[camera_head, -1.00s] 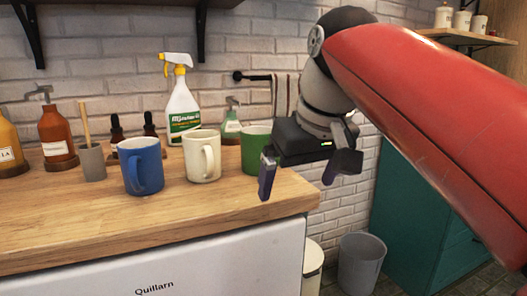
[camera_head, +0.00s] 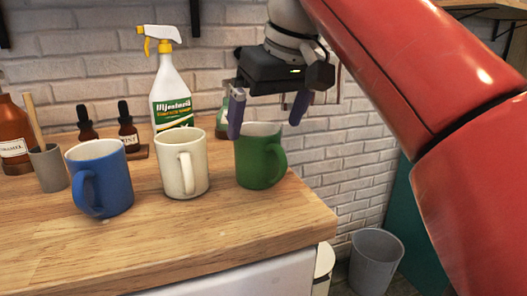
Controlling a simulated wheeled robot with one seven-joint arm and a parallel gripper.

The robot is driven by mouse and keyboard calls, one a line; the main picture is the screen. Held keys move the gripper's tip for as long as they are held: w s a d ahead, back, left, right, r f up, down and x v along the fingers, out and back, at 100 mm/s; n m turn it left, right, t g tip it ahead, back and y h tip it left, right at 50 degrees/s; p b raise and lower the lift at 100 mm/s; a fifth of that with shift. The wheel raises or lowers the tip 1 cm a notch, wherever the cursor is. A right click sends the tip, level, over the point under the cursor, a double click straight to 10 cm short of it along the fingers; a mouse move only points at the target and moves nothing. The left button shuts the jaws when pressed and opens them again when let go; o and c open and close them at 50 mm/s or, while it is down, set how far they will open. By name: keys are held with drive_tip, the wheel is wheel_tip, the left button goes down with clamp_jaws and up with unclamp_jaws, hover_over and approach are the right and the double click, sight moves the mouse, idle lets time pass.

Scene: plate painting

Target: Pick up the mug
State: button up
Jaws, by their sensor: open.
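Three mugs stand upright in a row on the wooden counter: a blue mug (camera_head: 108,178) at left, a cream mug (camera_head: 187,163) in the middle and a green mug (camera_head: 255,160) at right near the counter's edge. The green mug's handle points right. My gripper (camera_head: 267,120) is open and empty, fingers pointing down, just above and slightly behind the green mug. Its left finger is near the mug's left rim and its right finger is out to the right. I cannot tell whether either finger touches the mug.
A white spray bottle (camera_head: 172,95) stands behind the cream mug. Small dark dropper bottles (camera_head: 127,128), a grey cup (camera_head: 48,168) and a brown bottle (camera_head: 13,135) are at left. The counter's (camera_head: 190,235) front is clear. A grey bin (camera_head: 375,258) stands on the floor at right.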

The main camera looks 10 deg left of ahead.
sight(259, 152)
drive_tip(key=x, duration=0.2)
drive_tip(key=b+x, duration=0.1)
drive_tip(key=x, duration=0.1)
drive_tip(key=b+x, duration=0.1)
drive_tip(key=x, duration=0.2)
drive_tip(key=shift+s+f, duration=0.1)
drive_tip(key=shift+s, duration=0.2)
drive_tip(key=c, duration=1.4)
